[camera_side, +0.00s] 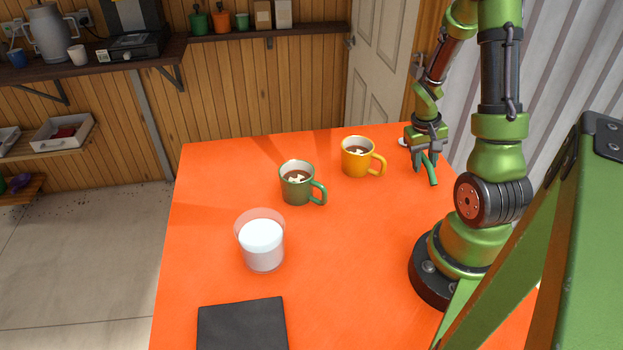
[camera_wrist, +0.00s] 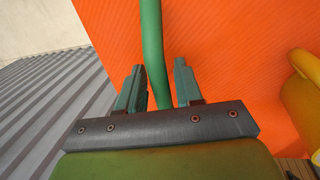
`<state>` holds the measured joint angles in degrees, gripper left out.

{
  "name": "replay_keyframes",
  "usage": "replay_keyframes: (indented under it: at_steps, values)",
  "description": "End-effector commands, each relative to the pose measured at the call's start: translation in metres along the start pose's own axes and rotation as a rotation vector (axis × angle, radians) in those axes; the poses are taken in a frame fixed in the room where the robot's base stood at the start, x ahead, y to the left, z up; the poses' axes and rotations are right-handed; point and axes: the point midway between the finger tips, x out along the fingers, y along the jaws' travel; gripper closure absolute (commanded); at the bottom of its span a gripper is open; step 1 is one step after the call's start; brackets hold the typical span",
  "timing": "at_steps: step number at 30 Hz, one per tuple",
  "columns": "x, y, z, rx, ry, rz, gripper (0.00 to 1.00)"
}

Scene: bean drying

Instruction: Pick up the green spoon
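The green spoon (camera_side: 431,170) is by the far right edge of the orange table, just below my gripper (camera_side: 427,154). In the wrist view its long green handle (camera_wrist: 153,45) runs down between the two fingers of my gripper (camera_wrist: 159,68). The fingers stand apart, one on each side of the handle, with a narrow gap showing on the right. I cannot tell any firm contact. The spoon's bowl end is not clearly visible.
A yellow mug (camera_side: 357,160) stands left of my gripper and shows at the wrist view's right edge (camera_wrist: 303,105). A green mug (camera_side: 296,187), a glass of white liquid (camera_side: 262,247) and a dark flat slab (camera_side: 242,326) are on the table (camera_side: 335,270). The table's front middle is clear.

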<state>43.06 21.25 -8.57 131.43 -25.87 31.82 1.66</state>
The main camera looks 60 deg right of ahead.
Motion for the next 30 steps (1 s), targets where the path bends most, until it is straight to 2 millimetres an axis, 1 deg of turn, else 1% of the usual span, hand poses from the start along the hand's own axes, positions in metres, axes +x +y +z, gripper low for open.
replay_keyframes:
  at_steps: [6,13,20,23,26,30]
  values:
    - [0.001,0.000,0.000,0.000,0.000,0.000,0.65]
    - [0.001,0.000,0.000,0.000,0.000,0.000,1.00]
    - [0.000,0.000,0.000,0.000,0.001,0.000,1.00]
    - [-0.007,0.001,-0.001,0.000,0.003,0.001,1.00]
    - [-0.022,0.004,-0.001,0.001,0.007,0.000,1.00]
    - [-0.051,0.010,-0.002,0.001,0.009,0.000,1.00]
